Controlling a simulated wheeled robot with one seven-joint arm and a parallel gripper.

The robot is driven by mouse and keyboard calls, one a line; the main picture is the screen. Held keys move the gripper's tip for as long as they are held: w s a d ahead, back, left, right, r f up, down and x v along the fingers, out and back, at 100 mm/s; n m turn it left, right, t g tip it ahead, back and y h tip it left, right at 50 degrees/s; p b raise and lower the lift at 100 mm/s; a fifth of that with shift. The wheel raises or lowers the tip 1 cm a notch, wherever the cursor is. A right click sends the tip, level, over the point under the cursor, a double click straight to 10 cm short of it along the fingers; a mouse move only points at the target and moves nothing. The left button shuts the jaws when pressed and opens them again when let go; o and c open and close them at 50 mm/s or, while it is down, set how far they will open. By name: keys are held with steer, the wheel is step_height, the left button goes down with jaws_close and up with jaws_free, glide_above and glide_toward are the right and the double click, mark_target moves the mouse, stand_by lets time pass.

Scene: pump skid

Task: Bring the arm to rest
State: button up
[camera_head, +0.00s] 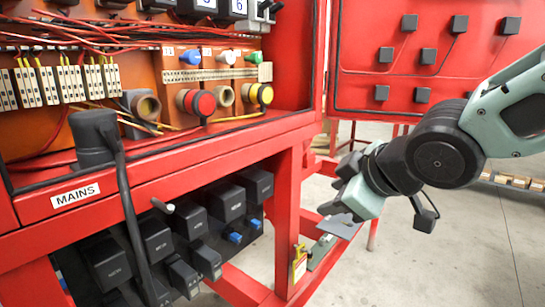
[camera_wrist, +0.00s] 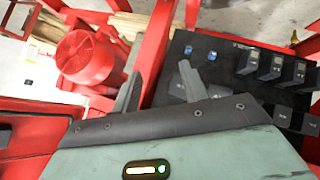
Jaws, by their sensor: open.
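My arm (camera_head: 440,155) reaches in from the right edge of the head view, bent downward at a dark joint. My gripper (camera_head: 337,217) hangs at its end, in front of the gap right of the red skid frame. In the wrist view my gripper (camera_wrist: 158,80) shows two grey fingers set apart with nothing between them. No contact with the frame can be made out.
The red cabinet (camera_head: 230,147) fills the left, with a thick black cable and plug (camera_head: 95,135) at the MAINS label. A yellow tag (camera_head: 299,263) hangs on the post. Open floor (camera_head: 450,250) lies at right.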

steer(key=s+d+f+m+g+h, duration=0.15)
steer(key=s+f+g, duration=0.35)
steer(key=s, duration=0.5)
steer(key=s+d+f+m+g+h, duration=0.1)
steer(key=s+f+m+g+h, duration=0.15)
steer(key=s+f, duration=0.55)
steer(key=s+r+p, duration=0.1)
steer(key=r+p, duration=0.6)
steer(key=r, duration=0.1)
steer(key=s+r+m+g+p, duration=0.1)
steer(key=s+r+p, duration=0.1)
steer(key=r+p, duration=0.5)
steer(key=shift+s+d+r+p, duration=0.3)
steer(key=shift+r, duration=0.15)
